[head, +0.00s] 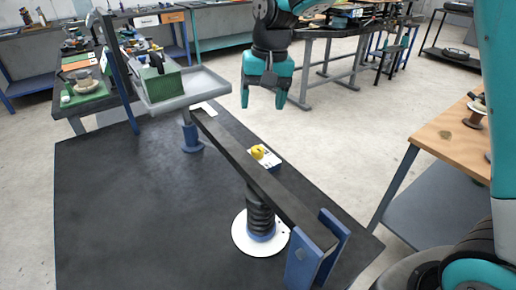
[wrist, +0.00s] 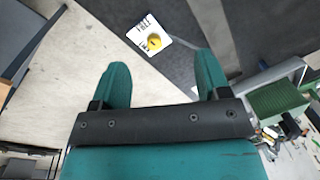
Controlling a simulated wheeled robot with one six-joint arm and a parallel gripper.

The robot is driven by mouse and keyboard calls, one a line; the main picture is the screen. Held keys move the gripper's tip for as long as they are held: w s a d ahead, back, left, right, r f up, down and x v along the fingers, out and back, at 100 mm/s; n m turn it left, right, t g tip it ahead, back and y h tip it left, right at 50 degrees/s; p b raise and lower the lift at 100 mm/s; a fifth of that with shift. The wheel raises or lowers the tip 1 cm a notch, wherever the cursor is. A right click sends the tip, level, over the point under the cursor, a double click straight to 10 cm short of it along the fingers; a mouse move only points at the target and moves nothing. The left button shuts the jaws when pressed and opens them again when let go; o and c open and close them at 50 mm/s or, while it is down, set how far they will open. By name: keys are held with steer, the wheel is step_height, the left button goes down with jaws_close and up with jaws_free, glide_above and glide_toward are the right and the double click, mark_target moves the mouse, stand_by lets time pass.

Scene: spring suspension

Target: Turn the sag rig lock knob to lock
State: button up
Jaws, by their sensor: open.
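The yellow lock knob (head: 258,152) sits on a small white plate (head: 270,160) beside the dark beam of the sag rig (head: 235,150). In the wrist view the knob (wrist: 154,42) lies on the white plate (wrist: 146,32), which carries dark markings too small to read. My gripper (head: 264,104) is open and empty, pointing down, above and apart from the knob. In the wrist view its two teal fingers (wrist: 161,82) are spread, with the knob beyond them and between their lines. The knob's exact turn angle cannot be told.
A grey tray (head: 188,93) with a green box (head: 160,84) hangs at the beam's far end. A black spring (head: 259,212) stands under the beam, and blue posts (head: 318,250) hold its near end. A wooden bench (head: 455,138) is at right. Open floor lies between.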

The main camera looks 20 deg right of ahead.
mark_target(258, 148)
steer(key=w+d+f+m+h, duration=0.1)
steer(key=w+f+m, duration=0.25)
steer(key=w, duration=0.25)
steer(key=w+d+f+m, duration=0.2)
steer(key=w+f+m, duration=0.15)
steer(key=w, duration=0.35)
steer(key=shift+n, duration=0.5)
step_height(258, 148, down, 18)
steer(key=p, duration=0.3)
steer(key=shift+a+f, duration=0.1)
steer(key=c, duration=0.9)
